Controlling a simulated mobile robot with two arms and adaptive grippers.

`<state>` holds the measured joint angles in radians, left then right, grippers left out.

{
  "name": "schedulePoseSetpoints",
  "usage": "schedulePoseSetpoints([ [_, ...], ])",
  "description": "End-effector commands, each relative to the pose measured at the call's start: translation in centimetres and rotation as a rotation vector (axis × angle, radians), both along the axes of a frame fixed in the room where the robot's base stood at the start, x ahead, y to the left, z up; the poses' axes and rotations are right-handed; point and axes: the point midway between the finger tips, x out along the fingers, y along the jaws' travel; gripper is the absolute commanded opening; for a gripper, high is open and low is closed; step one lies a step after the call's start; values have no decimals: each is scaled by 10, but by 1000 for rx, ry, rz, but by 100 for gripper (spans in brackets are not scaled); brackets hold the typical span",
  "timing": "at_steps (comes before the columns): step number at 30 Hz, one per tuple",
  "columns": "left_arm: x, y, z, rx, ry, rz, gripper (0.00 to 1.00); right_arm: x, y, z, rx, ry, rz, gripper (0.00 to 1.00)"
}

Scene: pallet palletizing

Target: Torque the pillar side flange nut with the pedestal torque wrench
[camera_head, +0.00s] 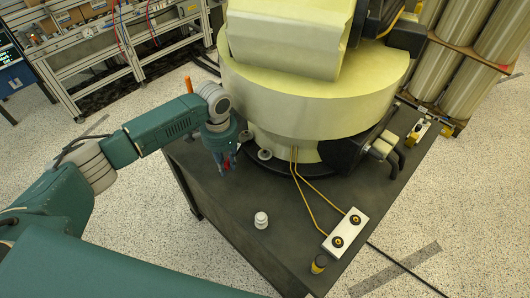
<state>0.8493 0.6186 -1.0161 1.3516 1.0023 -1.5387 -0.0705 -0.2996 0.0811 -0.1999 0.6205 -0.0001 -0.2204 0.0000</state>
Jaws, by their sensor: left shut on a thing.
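My left gripper (226,160) points down over the dark pedestal top (225,205), just left of the big pale yellow machine's pillar (285,148). It is shut on a small red part (227,164); the fingers hide most of it, and I cannot tell whether it belongs to the torque wrench. A small round grey fitting (264,154) sits at the pillar's base, right of the gripper; I cannot tell whether it is the flange nut. An orange upright piece (188,85) shows behind my left arm. My right gripper is not in view.
A white knob (261,220) stands on the pedestal top. At its right are a white plate with two dark fittings (345,232), a black and yellow cylinder (319,263) and yellow pipes (314,196). A shelf rack (100,45) stands behind left, large cylinders (470,50) behind right.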

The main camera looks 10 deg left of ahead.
Motion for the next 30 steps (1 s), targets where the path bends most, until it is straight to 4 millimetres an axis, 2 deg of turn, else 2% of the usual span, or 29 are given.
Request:
schedulePoseSetpoints([
  [30, 7, -2, 0, -1, -1, 0, 0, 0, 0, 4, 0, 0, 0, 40],
])
